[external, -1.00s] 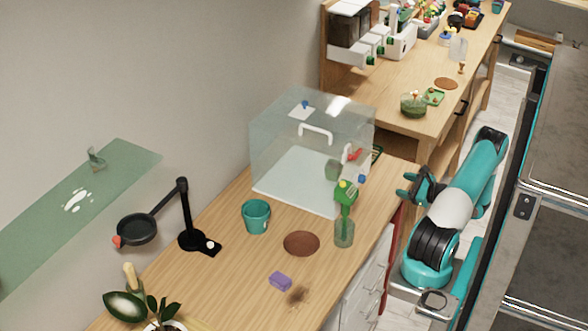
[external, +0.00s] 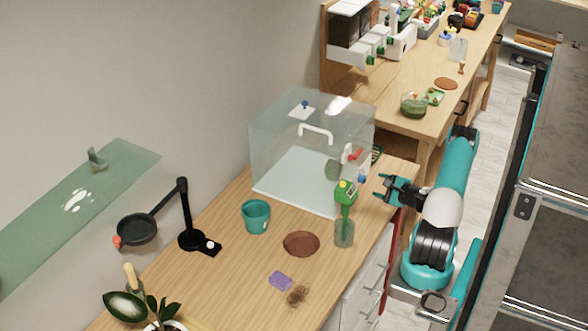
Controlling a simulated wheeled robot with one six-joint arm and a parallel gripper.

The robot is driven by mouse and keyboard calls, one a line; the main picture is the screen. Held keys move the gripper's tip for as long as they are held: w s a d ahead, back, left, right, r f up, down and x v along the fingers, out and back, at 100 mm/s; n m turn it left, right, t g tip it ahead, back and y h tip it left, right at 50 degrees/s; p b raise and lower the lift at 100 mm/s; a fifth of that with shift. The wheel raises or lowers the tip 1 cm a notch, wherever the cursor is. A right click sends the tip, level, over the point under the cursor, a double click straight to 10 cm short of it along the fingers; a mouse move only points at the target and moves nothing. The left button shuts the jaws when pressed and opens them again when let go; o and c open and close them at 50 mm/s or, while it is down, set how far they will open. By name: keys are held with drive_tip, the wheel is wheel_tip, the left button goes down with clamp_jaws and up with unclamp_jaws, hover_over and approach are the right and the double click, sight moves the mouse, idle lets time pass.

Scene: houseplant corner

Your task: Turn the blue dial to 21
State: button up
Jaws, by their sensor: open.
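A small blue knob (external: 362,178) shows at the right front side of the clear glass case (external: 275,150), below a red part (external: 357,154). Another small blue piece (external: 305,104) sits on a white plate on the case's top. I cannot tell which is the dial, and no numbers are readable. My gripper (external: 378,188) is open and empty, just right of the lower blue knob, with its fingers pointing left. A small gap seems to lie between them.
A green-topped spray bottle (external: 344,228) stands close below and left of my gripper. A teal pot (external: 256,217), a brown saucer (external: 301,244), a purple block (external: 280,281) and a black stand (external: 191,239) are on the wooden bench. Another bench (external: 400,95) stands behind.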

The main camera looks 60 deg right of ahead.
sight(365, 179)
drive_tip(key=p+x, duration=0.1)
drive_tip(key=x, duration=0.5)
drive_tip(key=shift+w, duration=0.1)
drive_tip(key=c, duration=0.9)
drive_tip(key=m+y, duration=0.2)
drive_tip(key=m, duration=0.1)
drive_tip(key=shift+d+r+m+g, duration=0.1)
drive_tip(key=shift+d+m+g, duration=0.05)
drive_tip(key=shift+m+g, duration=0.25)
drive_tip(key=shift+d+m+y, duration=0.1)
drive_tip(key=shift+m+y, duration=1)
drive_tip(key=shift+m, duration=0.5)
